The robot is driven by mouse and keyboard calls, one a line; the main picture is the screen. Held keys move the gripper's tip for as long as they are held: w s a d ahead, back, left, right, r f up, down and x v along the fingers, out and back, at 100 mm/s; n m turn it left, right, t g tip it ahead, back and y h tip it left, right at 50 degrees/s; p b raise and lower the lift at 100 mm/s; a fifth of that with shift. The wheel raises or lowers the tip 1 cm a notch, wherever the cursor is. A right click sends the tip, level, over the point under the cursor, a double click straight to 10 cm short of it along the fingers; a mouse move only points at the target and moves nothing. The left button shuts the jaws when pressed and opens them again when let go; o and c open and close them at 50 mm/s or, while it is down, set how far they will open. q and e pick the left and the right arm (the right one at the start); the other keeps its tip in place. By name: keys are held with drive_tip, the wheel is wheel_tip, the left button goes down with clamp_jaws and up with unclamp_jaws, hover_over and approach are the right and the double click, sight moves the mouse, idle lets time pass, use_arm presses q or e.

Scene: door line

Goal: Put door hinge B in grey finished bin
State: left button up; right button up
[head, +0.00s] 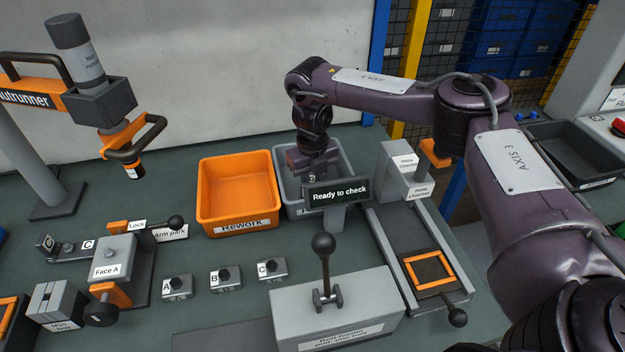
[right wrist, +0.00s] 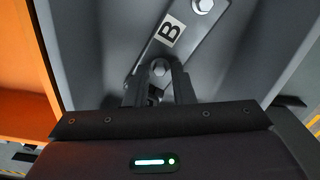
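Door hinge B (right wrist: 182,38) is a grey metal plate with bolt heads and a white B label. In the right wrist view its near end is between the fingertips of my right gripper (right wrist: 160,75), which looks shut on it. In the head view my right gripper (head: 312,170) points down inside the outline of the grey finished bin (head: 287,187). The bin is partly hidden by the gripper and the "Ready to check" sign (head: 338,193). The bin's grey walls surround the hinge in the right wrist view. The hinge's height above the floor is unclear. My left gripper is not in view.
An orange Rework bin (head: 237,190) stands left of the grey bin. A lever box (head: 335,308) is in front, and a gauge slide (head: 425,255) is to the right. A Face A fixture (head: 112,258) and a nutrunner (head: 95,90) stand at left.

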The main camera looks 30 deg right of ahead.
drive_tip(key=shift+o, duration=0.9)
wheel_tip(320, 180, up, 12)
drive_tip(key=p, duration=0.2)
drive_tip(key=shift+r, duration=0.15)
